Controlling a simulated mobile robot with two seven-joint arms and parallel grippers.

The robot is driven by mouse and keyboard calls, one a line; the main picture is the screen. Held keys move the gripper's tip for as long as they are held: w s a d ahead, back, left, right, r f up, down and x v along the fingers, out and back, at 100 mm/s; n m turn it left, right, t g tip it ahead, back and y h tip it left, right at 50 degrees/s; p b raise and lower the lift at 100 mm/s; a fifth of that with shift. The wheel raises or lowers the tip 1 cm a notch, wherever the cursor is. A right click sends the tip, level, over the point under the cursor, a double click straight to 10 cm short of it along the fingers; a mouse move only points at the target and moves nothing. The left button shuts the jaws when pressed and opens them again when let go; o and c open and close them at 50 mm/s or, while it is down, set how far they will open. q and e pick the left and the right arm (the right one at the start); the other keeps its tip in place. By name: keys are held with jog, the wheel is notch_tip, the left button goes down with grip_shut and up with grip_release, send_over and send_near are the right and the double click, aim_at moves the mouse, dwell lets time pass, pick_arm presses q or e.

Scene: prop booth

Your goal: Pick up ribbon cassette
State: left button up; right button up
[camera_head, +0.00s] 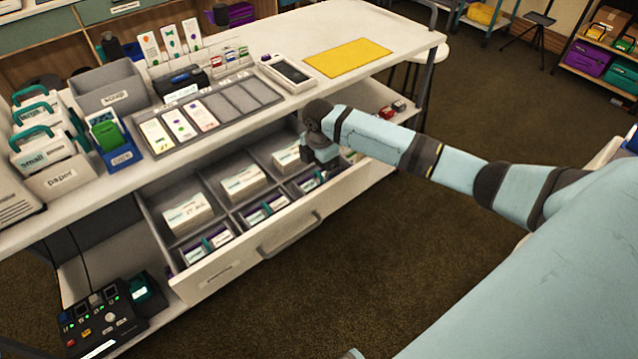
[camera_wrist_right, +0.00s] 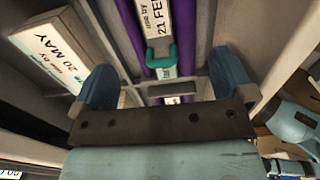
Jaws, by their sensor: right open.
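Purple cassettes with white labels and teal handles, which look like the ribbon cassettes, lie in the front compartments of the open drawer (camera_head: 290,240). One pair (camera_head: 208,246) is in the left front compartment and another (camera_head: 265,211) in the middle one. My right gripper (camera_head: 322,168) reaches down into the drawer's right part and partly hides the cassettes there. In the right wrist view, the open fingers (camera_wrist_right: 165,85) are on either side of a purple cassette (camera_wrist_right: 185,30) with a teal handle and a date label reading 21 FEB. I cannot tell whether they touch it. My left gripper is out of view.
White labelled boxes (camera_head: 188,214) fill the rear compartments; one marked 20 MAY (camera_wrist_right: 60,45) is left of the fingers in the wrist view. Drawer walls stand close around the gripper. The counter (camera_head: 300,25) overhangs the drawer's back. A control box (camera_head: 100,318) sits lower left.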

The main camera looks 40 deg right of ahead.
aim_at(320, 180)
notch_tip(320, 180, down, 6)
jog(key=shift+s+r+b, duration=0.1)
jog(key=shift+r+b, duration=0.05)
jog(key=shift+b, duration=0.3)
jog(key=c, duration=0.7)
